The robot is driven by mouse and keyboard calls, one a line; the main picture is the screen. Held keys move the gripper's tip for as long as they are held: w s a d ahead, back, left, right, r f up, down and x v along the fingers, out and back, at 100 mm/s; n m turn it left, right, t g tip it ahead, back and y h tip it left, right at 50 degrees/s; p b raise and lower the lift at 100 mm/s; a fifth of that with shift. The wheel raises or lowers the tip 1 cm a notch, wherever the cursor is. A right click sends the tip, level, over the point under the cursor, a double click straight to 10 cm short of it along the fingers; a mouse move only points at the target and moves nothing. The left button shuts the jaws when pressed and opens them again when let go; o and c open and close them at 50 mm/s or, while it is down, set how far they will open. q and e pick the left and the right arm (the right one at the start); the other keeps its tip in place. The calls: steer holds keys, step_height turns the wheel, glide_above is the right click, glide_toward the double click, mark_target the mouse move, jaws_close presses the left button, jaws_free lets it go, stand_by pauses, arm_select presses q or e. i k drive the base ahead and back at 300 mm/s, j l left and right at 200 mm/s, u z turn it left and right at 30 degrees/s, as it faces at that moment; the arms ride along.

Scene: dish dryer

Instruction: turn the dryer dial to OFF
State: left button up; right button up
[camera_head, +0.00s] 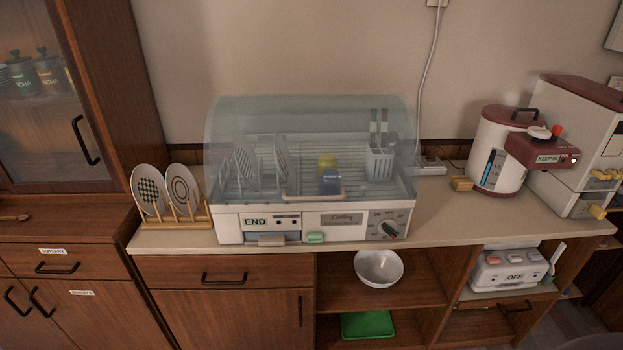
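The dish dryer (310,215) stands on the counter in the middle of the head view. Its clear lid is closed over plates, cups and a cutlery holder. The dryer dial (389,230) is a dark knob with a reddish mark at the right of the front panel. The marks around it are too small to read. An "END" display (255,222) is at the panel's left, and a green button (315,238) sits low in the middle. Neither of my grippers shows in this view, and nothing touches the dial.
A plate rack (178,222) with two plates stands left of the dryer. A white and red water dispenser (497,150) stands on the right. The counter (450,205) between dryer and dispenser is mostly clear. A white bowl (379,268) sits on the open shelf below.

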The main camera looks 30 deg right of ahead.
mark_target(388, 227)
steer(key=z, duration=1.4)
